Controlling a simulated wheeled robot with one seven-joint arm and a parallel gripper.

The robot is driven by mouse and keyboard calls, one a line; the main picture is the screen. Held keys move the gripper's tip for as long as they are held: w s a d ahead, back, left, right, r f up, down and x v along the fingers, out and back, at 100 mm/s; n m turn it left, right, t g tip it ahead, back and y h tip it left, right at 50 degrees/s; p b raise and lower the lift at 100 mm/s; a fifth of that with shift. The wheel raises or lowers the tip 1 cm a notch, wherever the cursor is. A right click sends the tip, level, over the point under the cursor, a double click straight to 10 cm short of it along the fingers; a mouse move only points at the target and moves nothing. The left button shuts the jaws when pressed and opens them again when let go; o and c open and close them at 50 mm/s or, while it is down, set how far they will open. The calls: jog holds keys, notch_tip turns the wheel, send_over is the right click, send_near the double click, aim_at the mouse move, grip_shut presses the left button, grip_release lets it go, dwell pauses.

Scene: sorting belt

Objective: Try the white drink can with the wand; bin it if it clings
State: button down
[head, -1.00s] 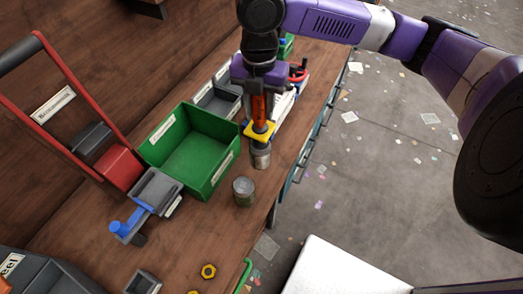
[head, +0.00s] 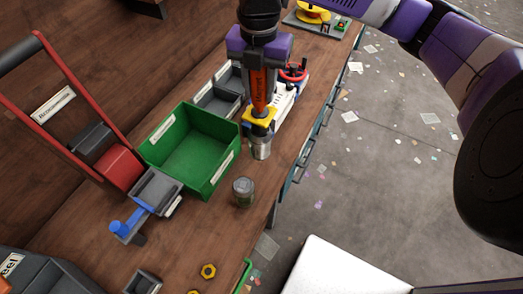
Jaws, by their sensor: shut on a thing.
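My gripper (head: 260,58) is shut on the orange wand (head: 260,90), which hangs upright. The wand has a yellow collar (head: 258,124) and a silver cylinder (head: 260,148) at its lower end. A small grey-green can with a silvery top (head: 243,191) stands upright on the bench, below and slightly left of the wand's end, with a gap between them. I cannot make out a white drink can. A green bin (head: 193,150) stands open and looks empty, left of the wand.
Grey trays (head: 218,98) and a white device with a red ring (head: 291,85) stand behind. Brass nuts (head: 208,271) lie in front. The bench's right edge is close to the can.

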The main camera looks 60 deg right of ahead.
jog(key=shift+r, duration=2.3)
jog(key=w+a, duration=0.2)
jog(key=a, duration=0.8)
jog(key=w+a, duration=0.3)
jog(key=a, duration=0.8)
jog(key=shift+a, duration=0.25)
jog(key=w+a, duration=0.2)
jog(key=a, duration=0.8)
jog(key=w+a, duration=0.3)
jog(key=a, duration=0.8)
jog(key=shift+a, duration=0.2)
